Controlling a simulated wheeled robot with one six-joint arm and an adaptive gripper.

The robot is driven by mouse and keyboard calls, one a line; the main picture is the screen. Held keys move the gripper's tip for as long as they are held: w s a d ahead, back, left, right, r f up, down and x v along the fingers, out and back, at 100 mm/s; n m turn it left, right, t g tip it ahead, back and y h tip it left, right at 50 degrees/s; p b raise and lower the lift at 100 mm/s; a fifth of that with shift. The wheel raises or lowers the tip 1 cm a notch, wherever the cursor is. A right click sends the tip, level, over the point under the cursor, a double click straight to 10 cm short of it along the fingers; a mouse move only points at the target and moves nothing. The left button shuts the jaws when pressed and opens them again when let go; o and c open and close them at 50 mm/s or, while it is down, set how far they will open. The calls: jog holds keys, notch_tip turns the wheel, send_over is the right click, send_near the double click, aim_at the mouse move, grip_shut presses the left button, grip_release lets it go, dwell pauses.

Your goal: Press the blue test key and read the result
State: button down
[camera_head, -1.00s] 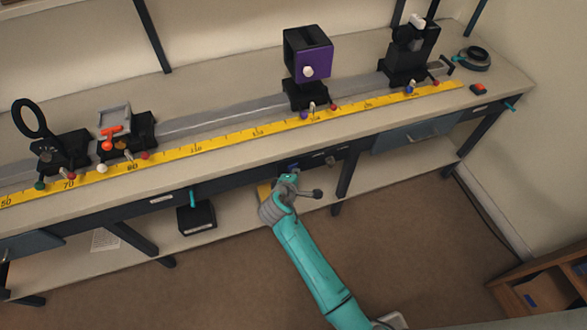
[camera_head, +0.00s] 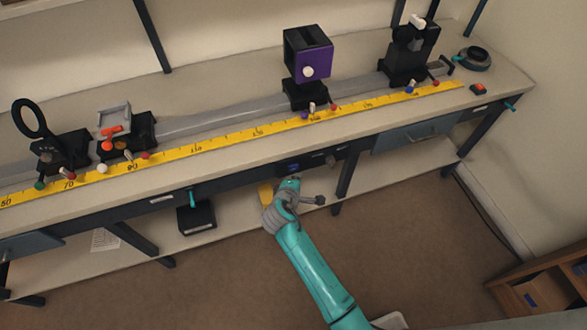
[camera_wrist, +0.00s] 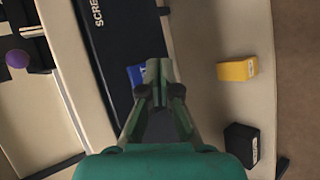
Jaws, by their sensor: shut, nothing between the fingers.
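The blue key (camera_head: 293,168) sits on the dark front panel under the bench top. In the wrist view the blue key (camera_wrist: 136,75) shows just left of my fingertips, partly hidden by them. My gripper (camera_head: 291,182) is in front of the panel, just below the key in the head view. Its fingers (camera_wrist: 158,66) are shut together with nothing between them. I cannot tell whether they touch the key or whether it is pressed in. The dark panel (camera_wrist: 118,40) bears white lettering, partly cut off. No readable test result shows.
A yellow box (camera_wrist: 238,69) and a black box (camera_wrist: 241,143) are on the lower shelf. Above, the bench carries a rail with a purple-faced unit (camera_head: 315,63), other mounts and a yellow ruler (camera_head: 225,140). A bench leg (camera_head: 346,175) stands right of my gripper.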

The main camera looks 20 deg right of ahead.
jog(key=shift+s, duration=2.25)
jog(key=s+f+m+t+y, duration=0.2)
jog(key=s+m+y, duration=0.25)
jog(key=s, duration=1.85)
jog(key=s+r+m+t+y, duration=0.2)
jog(key=s+r+m, duration=0.6)
jog(key=s+r, duration=1)
notch_tip(320, 180, up, 3)
jog(key=shift+d+f+t, duration=0.1)
jog(key=shift+d+t, duration=0.05)
jog(key=shift+t, duration=0.45)
